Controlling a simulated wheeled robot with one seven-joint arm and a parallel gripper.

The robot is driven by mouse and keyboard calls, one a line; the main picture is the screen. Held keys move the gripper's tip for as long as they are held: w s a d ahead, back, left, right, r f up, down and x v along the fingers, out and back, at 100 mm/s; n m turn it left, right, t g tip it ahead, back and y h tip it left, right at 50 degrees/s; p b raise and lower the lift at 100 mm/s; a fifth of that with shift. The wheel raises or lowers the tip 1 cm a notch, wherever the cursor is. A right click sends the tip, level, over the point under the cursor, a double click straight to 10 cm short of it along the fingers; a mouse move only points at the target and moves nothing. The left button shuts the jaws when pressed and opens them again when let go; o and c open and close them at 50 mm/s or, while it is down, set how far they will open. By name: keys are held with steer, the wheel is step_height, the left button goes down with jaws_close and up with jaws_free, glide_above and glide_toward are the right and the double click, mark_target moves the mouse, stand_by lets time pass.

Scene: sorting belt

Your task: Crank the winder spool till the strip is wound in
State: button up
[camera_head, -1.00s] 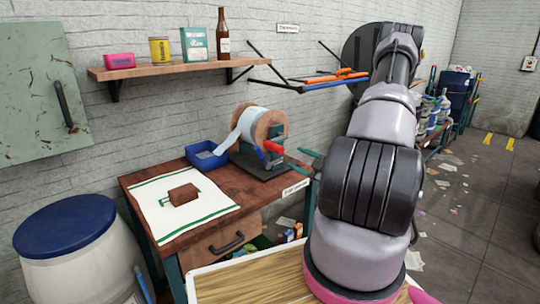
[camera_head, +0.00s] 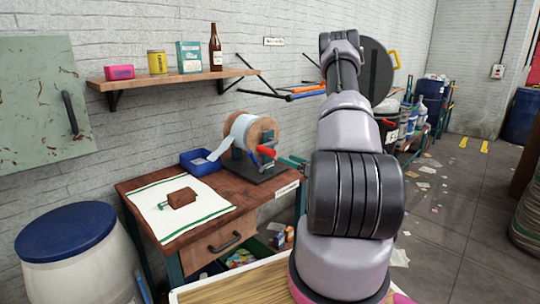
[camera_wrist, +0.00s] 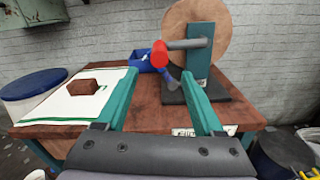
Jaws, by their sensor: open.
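The winder spool (camera_head: 265,131) has tan round flanges and stands on a dark base on the workbench. A pale blue strip (camera_head: 221,145) runs from it down into a blue bin (camera_head: 186,160). The red crank grip (camera_head: 267,154) sticks out from the spool's near side. In the wrist view, the red crank grip (camera_wrist: 160,54) and its grey shaft lie just beyond and above my fingertips. My gripper (camera_wrist: 159,74) is open and empty, its teal fingers apart. It does not touch the grip. In the wrist view the strip is mostly hidden behind the spool parts.
A white cloth (camera_head: 150,208) with a brown block (camera_head: 182,198) covers the bench's left part. A shelf (camera_head: 170,78) with a bottle hangs above. A blue-lidded barrel (camera_head: 65,232) stands at left. The floor to the right holds scattered litter.

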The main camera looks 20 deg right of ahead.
mark_target(271, 153)
steer(key=x, duration=1)
steer(key=shift+a, duration=0.1)
jaws_close()
steer(key=shift+f, duration=0.1)
stand_by(1.0)
